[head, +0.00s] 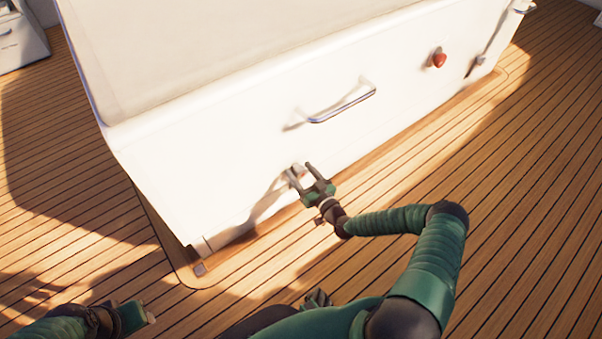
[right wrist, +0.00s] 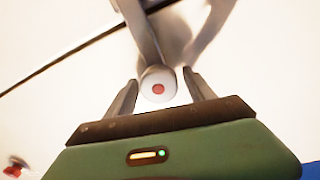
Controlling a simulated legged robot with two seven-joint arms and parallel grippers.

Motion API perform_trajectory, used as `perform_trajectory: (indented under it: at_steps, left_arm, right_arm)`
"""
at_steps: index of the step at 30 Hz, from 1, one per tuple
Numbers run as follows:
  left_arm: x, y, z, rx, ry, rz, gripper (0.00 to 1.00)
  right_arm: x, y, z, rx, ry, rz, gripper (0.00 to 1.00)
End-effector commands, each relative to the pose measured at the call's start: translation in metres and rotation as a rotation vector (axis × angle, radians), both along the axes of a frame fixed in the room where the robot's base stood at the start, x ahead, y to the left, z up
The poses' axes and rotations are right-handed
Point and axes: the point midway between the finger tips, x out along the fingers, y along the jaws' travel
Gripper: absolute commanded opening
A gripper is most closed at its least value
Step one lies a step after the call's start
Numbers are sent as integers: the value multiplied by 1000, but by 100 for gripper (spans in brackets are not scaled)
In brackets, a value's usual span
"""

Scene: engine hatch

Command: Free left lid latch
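The white engine hatch (head: 230,130) stands on the plank deck. A grey latch lever (right wrist: 147,38) with a round pale end and a red dot shows in the right wrist view. In the head view the latch (head: 297,169) is small on the lower front face, partly hidden by my gripper. My right gripper (head: 300,169) is open at it. In the right wrist view its fingers (right wrist: 160,82) stand on either side of the lever's round end, with gaps visible. My left gripper (head: 136,315) is at the lower left, away from the hatch; its fingers cannot be made out.
A metal handle (head: 343,104) is on the front face above my right gripper. A red knob (head: 439,59) is farther right, and another latch (head: 494,42) is near the right end. A white cabinet (head: 22,42) stands at the upper left. The deck in front is clear.

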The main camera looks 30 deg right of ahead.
Motion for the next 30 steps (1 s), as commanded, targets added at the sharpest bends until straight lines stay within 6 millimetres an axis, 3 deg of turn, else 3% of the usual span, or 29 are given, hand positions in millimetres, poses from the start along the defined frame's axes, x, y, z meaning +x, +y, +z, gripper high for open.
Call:
perform_trajectory:
  at_steps: [1,13,23,30]
  left_arm:
    - [0,0,0,0,0,0,36]
    - [0,0,0,0,0,0,36]
    - [0,0,6,0,0,0,36]
    - [0,0,19,0,0,0,36]
  right_arm:
    - [0,0,0,0,0,0,55]
    - [0,-1,0,-1,0,-2,4]
    - [0,-1,1,-52,-3,-1,4]
    - [0,0,3,-196,-15,0,4]
